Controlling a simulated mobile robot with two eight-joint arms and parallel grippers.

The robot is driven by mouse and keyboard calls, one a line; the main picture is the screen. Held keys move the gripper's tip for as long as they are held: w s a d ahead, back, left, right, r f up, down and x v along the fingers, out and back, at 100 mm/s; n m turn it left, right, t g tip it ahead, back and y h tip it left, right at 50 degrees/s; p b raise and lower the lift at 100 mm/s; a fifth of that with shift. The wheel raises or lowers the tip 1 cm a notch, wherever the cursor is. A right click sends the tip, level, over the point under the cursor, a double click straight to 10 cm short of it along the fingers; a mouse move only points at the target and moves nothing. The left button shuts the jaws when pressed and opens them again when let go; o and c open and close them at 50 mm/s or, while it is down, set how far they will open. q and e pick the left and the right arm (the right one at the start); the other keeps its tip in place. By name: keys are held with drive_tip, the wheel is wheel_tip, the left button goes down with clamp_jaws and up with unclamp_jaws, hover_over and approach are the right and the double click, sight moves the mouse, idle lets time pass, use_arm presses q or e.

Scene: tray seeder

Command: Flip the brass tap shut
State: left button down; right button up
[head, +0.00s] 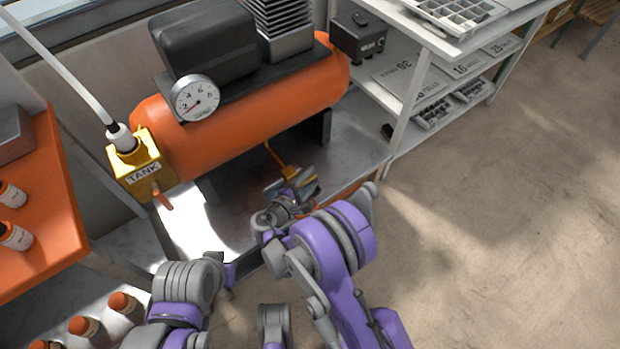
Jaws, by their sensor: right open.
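A brass-yellow tap (288,171) with a thin orange-yellow lever (272,153) sits low beneath the orange tank (240,130), over the grey shelf. The lever slants up and to the left from the tap. My right gripper (290,186) is open at the tap, with its fingers close around or beside it. I cannot tell whether they touch it, and the gripper partly hides the tap's body. My left arm shows at the lower left, but its gripper is not in view.
A yellow block labelled TANK (142,172) with a red lever (163,201) and a white hose stands at the tank's left end. A gauge (196,98) is on the tank. Orange-capped bottles (124,304) stand at left. The floor (480,220) at right is clear.

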drive_tip(key=p+v, duration=0.1)
drive_tip(key=v, duration=1)
drive_tip(key=shift+p, duration=0.3)
drive_tip(key=shift+w+d, duration=0.1)
